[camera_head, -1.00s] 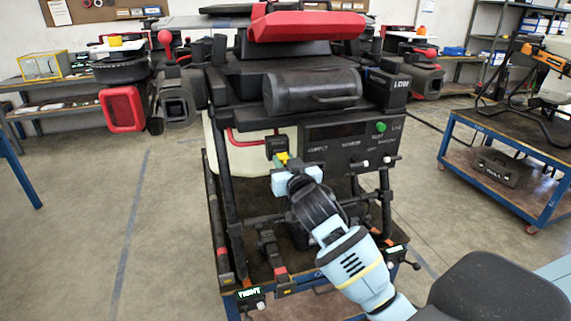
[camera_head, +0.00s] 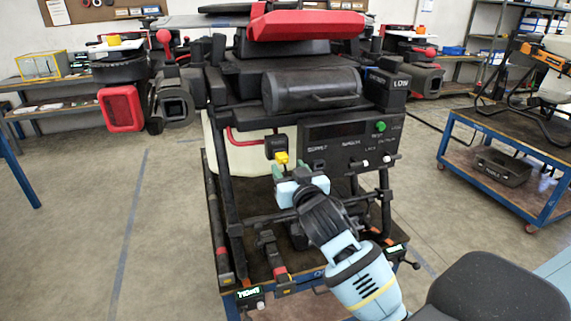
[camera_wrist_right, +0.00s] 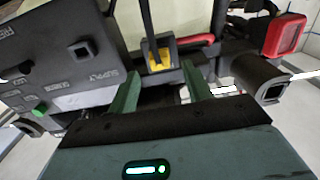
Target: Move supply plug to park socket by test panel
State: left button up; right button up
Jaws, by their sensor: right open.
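The yellow supply plug (camera_head: 281,158) sits at the lower end of a black socket block (camera_head: 276,144), just left of the dark test panel (camera_head: 340,150). In the right wrist view the plug (camera_wrist_right: 159,62) is seated in the dark housing, with a black cable above it. My right gripper (camera_head: 288,172) is open, just below and in front of the plug. Its two green fingers (camera_wrist_right: 161,84) stand apart on either side of the line to the plug, with nothing between them. A square black socket (camera_wrist_right: 82,50) on the panel face looks empty. My left gripper is out of view.
A red hose (camera_head: 243,141) runs left of the socket block, in front of a pale tank (camera_head: 230,155). Black frame bars and a lower rail (camera_head: 262,216) stand around the gripper. A blue cart (camera_head: 510,185) is at the right; open floor lies left.

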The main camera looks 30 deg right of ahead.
jog(key=shift+v, duration=1.75)
jog(key=s+a+f+n+g+y, duration=0.15)
jog(key=s+f, duration=0.25)
jog(key=f, duration=0.4)
jog(key=s+a+f+n+g+y, duration=0.1)
jog(key=s+a+f+g, duration=0.2)
jog(key=f, duration=0.6)
jog(key=s+a+f+n+y, duration=0.1)
jog(key=s+a+f+y, duration=0.15)
jog(key=s+f, duration=0.4)
jog(key=s+a+f+g, duration=0.2)
jog(key=s+a+f, duration=0.1)
jog(key=s+f, duration=0.4)
jog(key=s+a+f+n+g+y, duration=0.1)
jog(key=s+a+f, duration=0.2)
jog(key=s+f, duration=0.5)
jog(key=s, duration=0.3)
jog(key=shift+f+g, duration=0.3)
jog(key=shift+g, duration=0.05)
